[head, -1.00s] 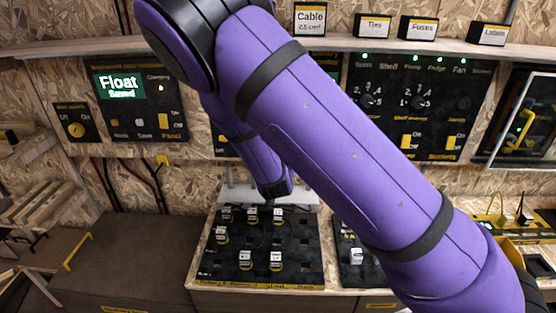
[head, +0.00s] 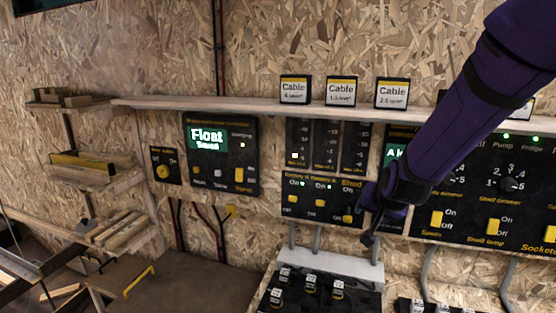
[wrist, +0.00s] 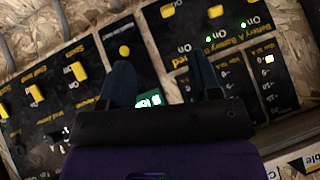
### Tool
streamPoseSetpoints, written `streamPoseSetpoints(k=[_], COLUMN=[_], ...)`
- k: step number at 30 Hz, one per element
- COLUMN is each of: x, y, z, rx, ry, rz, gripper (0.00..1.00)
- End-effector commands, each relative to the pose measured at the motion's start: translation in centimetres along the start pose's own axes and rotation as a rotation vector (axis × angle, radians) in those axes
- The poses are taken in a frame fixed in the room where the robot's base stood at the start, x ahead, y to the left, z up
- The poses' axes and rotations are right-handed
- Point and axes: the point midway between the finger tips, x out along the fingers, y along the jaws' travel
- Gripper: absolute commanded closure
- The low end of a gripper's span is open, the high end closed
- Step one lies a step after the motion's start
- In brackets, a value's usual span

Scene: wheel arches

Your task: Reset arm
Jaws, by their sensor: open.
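My purple arm comes in from the upper right of the head view and reaches down and left across the panels. My gripper (head: 369,236) is at its end, in front of the right edge of the switch panel (head: 322,206). In the wrist view my gripper (wrist: 163,80) shows two dark fingers spread apart with nothing between them. Behind the fingers are black panels with yellow switches and a lit green display (wrist: 148,100). I cannot tell how far the fingertips are from the panel.
A wooden shelf (head: 240,108) with Cable boxes (head: 340,91) runs above the panels. The Float panel (head: 222,155) is to the left. Below my gripper stands a black board (head: 325,285) with several small labelled pieces. Wooden side shelves (head: 85,178) are at far left.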

Motion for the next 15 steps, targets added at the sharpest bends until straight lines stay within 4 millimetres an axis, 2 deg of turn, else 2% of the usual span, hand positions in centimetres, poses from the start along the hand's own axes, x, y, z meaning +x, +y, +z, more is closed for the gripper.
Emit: streamPoseSetpoints(k=[1,7,15], x=[-1.7,-8.0,-16.6], y=[0.2,1.3,3.7], z=[-0.4,-0.5,0.7], rx=[0.001,-0.042,-0.144], ry=[-0.018,-0.101,-0.174], rz=[-0.020,-0.076,-0.106], gripper=[0.43,0.43,0.43])
